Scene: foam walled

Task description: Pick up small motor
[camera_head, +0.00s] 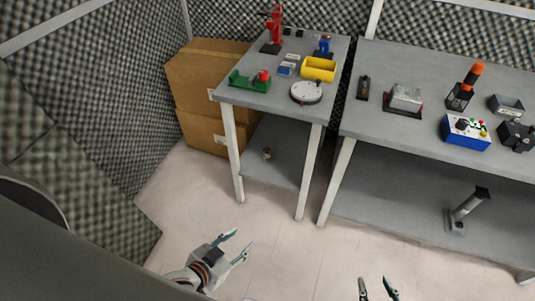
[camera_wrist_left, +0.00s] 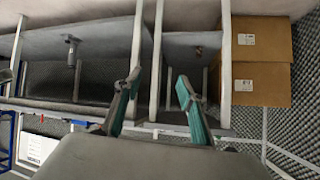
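A small metallic object (camera_head: 266,153), possibly the small motor, sits on the lower shelf of the left table; it also shows small in the left wrist view (camera_wrist_left: 199,50). It is too small to identify surely. My left gripper (camera_head: 240,243) is open and empty, in front of and below the left table, well apart from the object. Its two spread fingers show in the left wrist view (camera_wrist_left: 158,95) with nothing between them. My right gripper (camera_head: 376,288) is at the bottom edge, its two fingertips apart and empty.
The left table (camera_head: 233,97) carries a green fixture (camera_head: 248,82), yellow bin (camera_head: 318,69) and round dial (camera_head: 306,92). The right table (camera_head: 375,130) holds several devices; a grey stand (camera_head: 468,208) is on its lower shelf. Cardboard boxes (camera_head: 203,75) stand left. The floor in front is clear.

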